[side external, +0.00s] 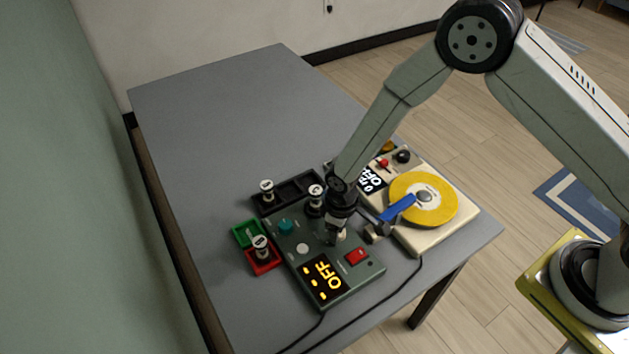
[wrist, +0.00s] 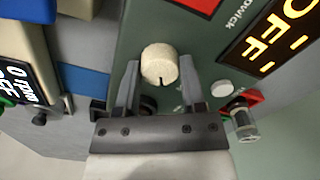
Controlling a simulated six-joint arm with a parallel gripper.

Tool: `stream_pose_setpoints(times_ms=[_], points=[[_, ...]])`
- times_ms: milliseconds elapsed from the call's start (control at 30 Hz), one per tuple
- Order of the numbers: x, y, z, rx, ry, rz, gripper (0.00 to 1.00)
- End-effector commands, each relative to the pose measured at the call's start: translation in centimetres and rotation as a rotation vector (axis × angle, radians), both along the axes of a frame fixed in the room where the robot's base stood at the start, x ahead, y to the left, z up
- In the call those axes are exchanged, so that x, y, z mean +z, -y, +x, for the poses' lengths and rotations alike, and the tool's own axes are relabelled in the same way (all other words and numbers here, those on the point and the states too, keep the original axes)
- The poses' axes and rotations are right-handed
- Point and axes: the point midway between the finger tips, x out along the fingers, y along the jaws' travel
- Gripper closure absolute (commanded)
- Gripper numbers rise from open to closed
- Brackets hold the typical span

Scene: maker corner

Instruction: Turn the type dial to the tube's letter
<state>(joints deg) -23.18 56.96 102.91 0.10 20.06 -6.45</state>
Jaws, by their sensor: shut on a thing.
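The green tester (side external: 308,255) lies on the grey table with its display (side external: 324,277) reading OFF in yellow; the display also shows in the wrist view (wrist: 270,38). My gripper (side external: 336,230) is over the tester. In the wrist view my gripper (wrist: 160,70) is shut on a round cream dial (wrist: 158,64), one finger on each side. A dark mark shows on the dial's rim. The lettering around it is too small or hidden to read. A tube (side external: 262,247) stands in the red tray (side external: 265,265). Tube letters cannot be read.
A beige machine with a yellow disc (side external: 440,207) stands right.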

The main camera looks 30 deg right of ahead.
Motion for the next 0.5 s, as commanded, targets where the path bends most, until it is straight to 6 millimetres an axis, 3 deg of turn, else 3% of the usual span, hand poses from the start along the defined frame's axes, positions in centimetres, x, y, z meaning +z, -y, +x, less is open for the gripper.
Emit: stream_pose_setpoints(times_ms=[500], points=[[0.05, 0.02, 0.01, -0.235, -0.001, -0.002, 1.00]])
